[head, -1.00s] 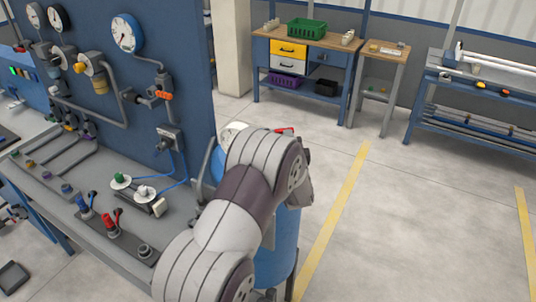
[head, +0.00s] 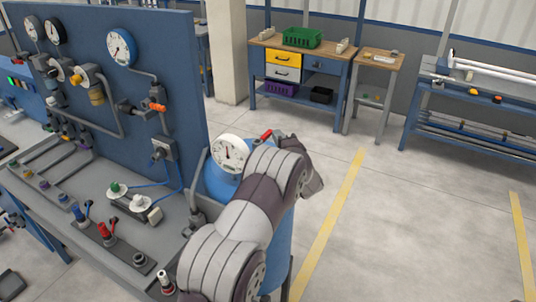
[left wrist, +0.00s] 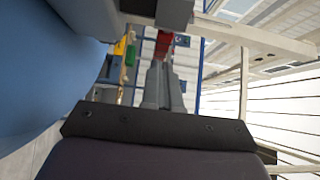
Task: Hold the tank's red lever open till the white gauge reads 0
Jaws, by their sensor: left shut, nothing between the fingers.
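The blue tank (head: 216,183) stands at the right end of the bench, partly hidden behind my left arm. Its white gauge (head: 231,152) faces up on top; the dark needle shows, but the reading is too small to make out. The red lever (head: 266,135) shows just behind my arm, right of the gauge. In the left wrist view, the tank (left wrist: 40,70) fills the left side and the lever (left wrist: 164,42) is just beyond the tips of my left gripper (left wrist: 161,66). That gripper is shut and empty; I cannot tell whether it touches the lever. The head view hides its fingers.
A blue panel (head: 160,60) with gauges and pipes rises behind the grey bench (head: 90,235) on the left. A workbench (head: 343,52) with a green basket stands at the back, beside a pipe rack (head: 470,115). The floor right of the tank is clear.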

